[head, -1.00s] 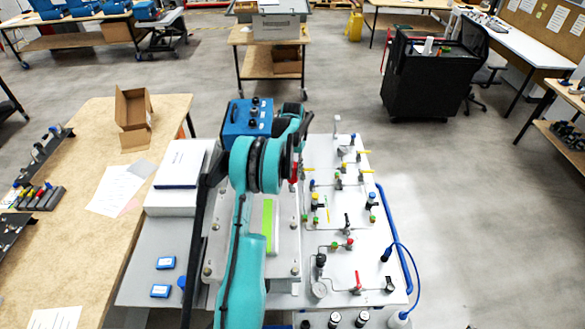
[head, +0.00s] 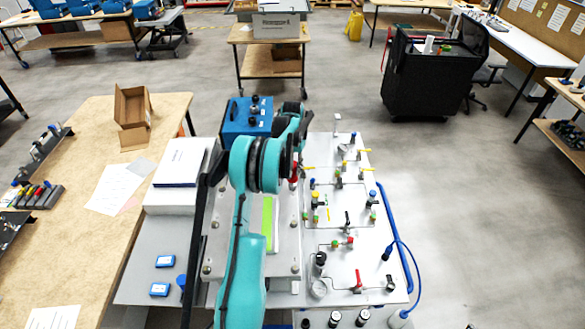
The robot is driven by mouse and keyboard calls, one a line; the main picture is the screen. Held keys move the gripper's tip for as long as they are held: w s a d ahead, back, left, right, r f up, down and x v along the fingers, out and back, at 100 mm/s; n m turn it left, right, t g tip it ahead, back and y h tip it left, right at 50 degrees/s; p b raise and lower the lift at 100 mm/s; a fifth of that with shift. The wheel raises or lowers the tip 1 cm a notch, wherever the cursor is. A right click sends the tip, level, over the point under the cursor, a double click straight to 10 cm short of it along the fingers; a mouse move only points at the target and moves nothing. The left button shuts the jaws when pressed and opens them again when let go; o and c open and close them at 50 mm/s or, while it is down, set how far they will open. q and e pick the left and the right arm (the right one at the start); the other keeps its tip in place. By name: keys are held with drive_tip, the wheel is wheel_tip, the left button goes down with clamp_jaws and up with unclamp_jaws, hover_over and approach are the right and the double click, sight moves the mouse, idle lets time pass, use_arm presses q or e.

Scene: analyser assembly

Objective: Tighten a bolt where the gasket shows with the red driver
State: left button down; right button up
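A pale metal cover (head: 285,245) lies in front of me with a bright green strip (head: 268,222) on it. Round bolt heads show at its edges, one at the front left (head: 207,270) and one at the front right (head: 295,269). My teal arm comes up from the bottom, left of centre, and covers much of the cover. Its far end bends right and down over the cover's far right side. A small red piece, perhaps the red driver (head: 294,171), shows there beside dark wrist parts. The gripper fingers are hidden. I cannot make out any gasket edge. No second arm shows.
A white panel (head: 330,232) with valves, gauges and thin pipes stands directly right. A blue box with knobs (head: 246,117) is behind the arm. A wooden bench (head: 100,235) runs along the left.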

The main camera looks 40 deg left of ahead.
use_arm(q)
drive_tip(key=m+b, duration=0.1)
drive_tip(key=m, duration=0.2)
drive_tip(key=shift+f, duration=0.2)
drive_tip(key=m+b, duration=0.1)
drive_tip(key=m, duration=0.4)
drive_tip(key=shift+b, duration=0.35)
drive_tip(key=m, duration=0.3)
drive_tip(key=shift+m+b, duration=0.4)
drive_tip(key=m+b, duration=0.1)
drive_tip(key=m, duration=0.4)
drive_tip(key=c, duration=1.2)
unclamp_jaws()
drive_tip(key=shift+r+m, duration=0.1)
drive_tip(key=shift+m, duration=0.2)
